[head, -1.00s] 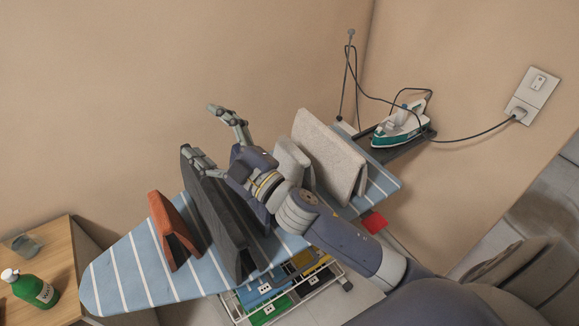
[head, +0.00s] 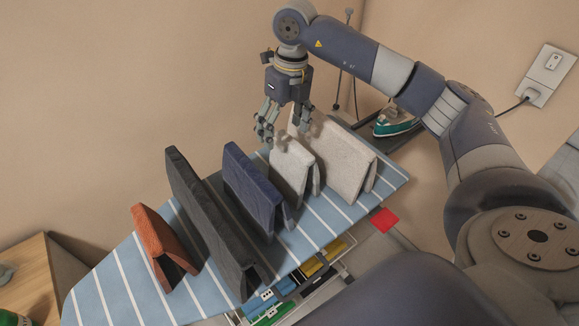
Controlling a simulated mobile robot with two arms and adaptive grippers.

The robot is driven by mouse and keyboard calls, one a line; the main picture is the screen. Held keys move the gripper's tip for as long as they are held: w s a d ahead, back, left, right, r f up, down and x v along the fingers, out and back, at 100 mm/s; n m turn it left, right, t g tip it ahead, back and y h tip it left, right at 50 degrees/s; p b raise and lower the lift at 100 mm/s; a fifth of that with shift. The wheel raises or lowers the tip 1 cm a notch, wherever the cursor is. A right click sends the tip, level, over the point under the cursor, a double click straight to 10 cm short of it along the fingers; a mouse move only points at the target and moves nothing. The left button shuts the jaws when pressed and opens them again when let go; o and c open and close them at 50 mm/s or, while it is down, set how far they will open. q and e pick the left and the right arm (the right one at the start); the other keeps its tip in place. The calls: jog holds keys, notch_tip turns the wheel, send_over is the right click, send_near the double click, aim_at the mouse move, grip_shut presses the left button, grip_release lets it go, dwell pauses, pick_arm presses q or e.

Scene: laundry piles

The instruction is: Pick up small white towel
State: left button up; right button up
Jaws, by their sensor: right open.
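A small white towel (head: 290,174) stands folded like a tent on the blue striped ironing board (head: 112,283). It is between a navy towel (head: 254,190) on its left and a larger white towel (head: 337,162) on its right. My right gripper (head: 283,138) points down over the top fold of the small white towel, its fingers open and spread around the upper edge. I cannot tell whether the fingers touch the cloth. My left gripper is not in view.
A dark grey towel (head: 207,215) and an orange towel (head: 163,243) stand farther left on the board. An iron (head: 395,121) sits on a rest at the board's right end.

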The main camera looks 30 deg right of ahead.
aim_at(296, 143)
jog(key=shift+d+f+h, duration=0.2)
jog(key=shift+d+f, duration=0.05)
jog(key=shift+d, duration=0.35)
jog(key=shift+d+f+h, duration=0.2)
jog(key=shift+d+f, duration=0.05)
jog(key=shift+d, duration=0.35)
jog(key=shift+s+d+f+b, duration=0.1)
jog(key=shift+d+b, duration=0.2)
jog(key=shift+d, duration=0.05)
jog(key=shift+m, duration=0.3)
notch_tip(296, 143, down, 5)
jog(key=shift+s+d+r+p, duration=0.1)
jog(key=shift+p, duration=0.65)
jog(key=f+p, duration=0.1)
jog(key=f, duration=0.2)
jog(key=f+p, duration=0.1)
jog(key=f, duration=0.1)
jog(key=shift+a+p, duration=0.25)
jog(key=shift+p, duration=0.1)
jog(key=shift+f, duration=0.2)
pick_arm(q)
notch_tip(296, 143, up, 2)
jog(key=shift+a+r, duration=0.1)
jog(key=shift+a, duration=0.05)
pick_arm(e)
jog(key=c, duration=1.3)
